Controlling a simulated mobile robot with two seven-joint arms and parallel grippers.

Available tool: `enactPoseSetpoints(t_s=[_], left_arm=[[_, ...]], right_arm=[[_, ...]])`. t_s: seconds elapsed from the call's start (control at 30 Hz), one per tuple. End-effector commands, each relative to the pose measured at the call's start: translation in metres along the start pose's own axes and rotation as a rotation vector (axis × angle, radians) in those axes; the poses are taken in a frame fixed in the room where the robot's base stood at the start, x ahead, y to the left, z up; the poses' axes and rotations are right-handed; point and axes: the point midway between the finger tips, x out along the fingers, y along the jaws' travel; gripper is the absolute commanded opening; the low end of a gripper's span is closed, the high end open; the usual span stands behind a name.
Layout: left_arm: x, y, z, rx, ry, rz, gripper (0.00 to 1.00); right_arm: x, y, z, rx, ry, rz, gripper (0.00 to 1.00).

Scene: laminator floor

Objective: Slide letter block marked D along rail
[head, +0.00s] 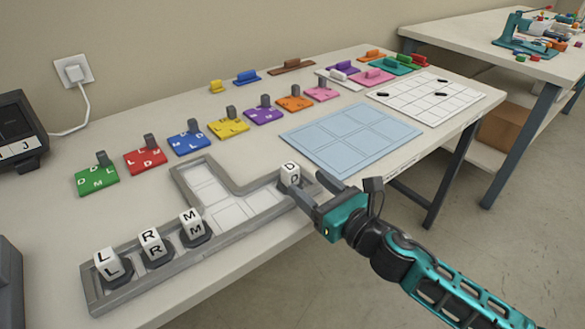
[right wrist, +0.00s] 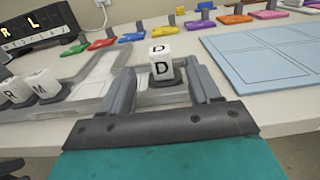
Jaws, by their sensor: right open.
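The white letter block marked D (head: 290,174) sits on a dark base at the right end of the grey rail (head: 140,266). My right gripper (head: 308,188) is open at that end, its fingers reaching toward the block. In the right wrist view the D block (right wrist: 160,66) stands between the two spread fingers (right wrist: 162,90), upright. I cannot tell whether a finger touches it. Blocks L (head: 109,264), R (head: 152,243) and M (head: 192,224) stand in the left part of the rail. The left gripper is not in view.
The rail has a side branch (head: 200,185) toward the back. Coloured letter tiles (head: 190,142) line up behind it. A light blue grid mat (head: 350,138) and a white grid board (head: 425,97) lie to the right. A dark display device (head: 18,130) stands at the left.

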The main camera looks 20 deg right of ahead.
Motion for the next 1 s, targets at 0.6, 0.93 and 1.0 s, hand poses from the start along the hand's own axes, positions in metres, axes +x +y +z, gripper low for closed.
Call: enactPoseSetpoints(t_s=[0.6, 0.93, 1.0], left_arm=[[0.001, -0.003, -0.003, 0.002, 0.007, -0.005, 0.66], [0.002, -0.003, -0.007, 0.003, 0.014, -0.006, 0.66], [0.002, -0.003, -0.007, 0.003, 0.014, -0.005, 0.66]], right_arm=[[0.073, 0.000, 0.000, 0.002, 0.000, 0.000, 0.62], [0.074, 0.000, 0.000, 0.001, 0.001, 0.000, 0.59], [0.074, 0.000, 0.000, 0.001, 0.000, 0.000, 0.52]])
